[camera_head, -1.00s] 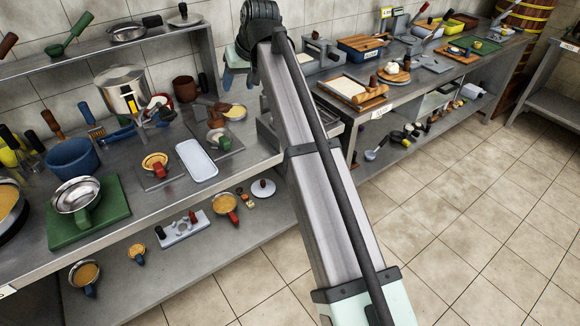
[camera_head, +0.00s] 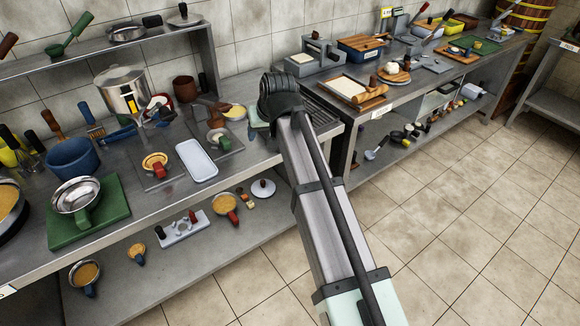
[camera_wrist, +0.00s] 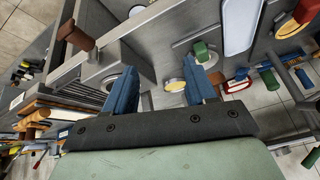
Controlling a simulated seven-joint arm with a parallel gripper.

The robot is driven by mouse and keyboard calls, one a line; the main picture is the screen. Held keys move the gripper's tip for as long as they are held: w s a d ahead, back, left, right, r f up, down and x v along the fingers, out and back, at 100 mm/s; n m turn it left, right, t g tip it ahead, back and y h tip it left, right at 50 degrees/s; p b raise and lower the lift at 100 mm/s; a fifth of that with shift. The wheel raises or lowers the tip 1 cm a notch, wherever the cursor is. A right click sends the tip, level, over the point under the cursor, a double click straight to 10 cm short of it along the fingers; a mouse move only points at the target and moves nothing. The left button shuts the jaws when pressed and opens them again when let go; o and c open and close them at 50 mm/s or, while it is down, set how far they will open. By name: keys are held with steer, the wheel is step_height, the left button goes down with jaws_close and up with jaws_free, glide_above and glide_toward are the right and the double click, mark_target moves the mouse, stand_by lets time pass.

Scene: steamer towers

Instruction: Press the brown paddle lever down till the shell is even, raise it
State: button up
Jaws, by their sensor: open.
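A brown paddle-like handle (camera_wrist: 76,37) shows at the upper left of the wrist view, beside a grey metal block (camera_wrist: 97,72) with a round opening; it looks like the lever. My gripper (camera_wrist: 160,64) is open, its two blue fingers apart with nothing held between them. The brown handle lies to the left of the fingers and apart from them. In the head view my black wrist (camera_head: 281,96) is over the right end of the left counter and hides this spot. The fingers are hidden there. I cannot make out the shell or its level.
A white tray (camera_head: 196,160), a small plate with a red-handled cup (camera_head: 155,164) and a steel pot (camera_head: 122,90) stand on the left counter. A second counter (camera_head: 425,85) with boards and tools stands to the right. The floor between is clear.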

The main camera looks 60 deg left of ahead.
steer(key=w+d+f, duration=0.2)
steer(key=d+f, duration=0.1)
steer(key=f, duration=0.2)
steer(key=w+d+f+m+h, duration=0.1)
steer(key=w+d+f, duration=0.1)
steer(key=f, duration=0.3)
steer(key=shift+w+d+f, duration=0.2)
steer(key=shift+d+f, duration=0.15)
steer(key=shift+d, duration=0.3)
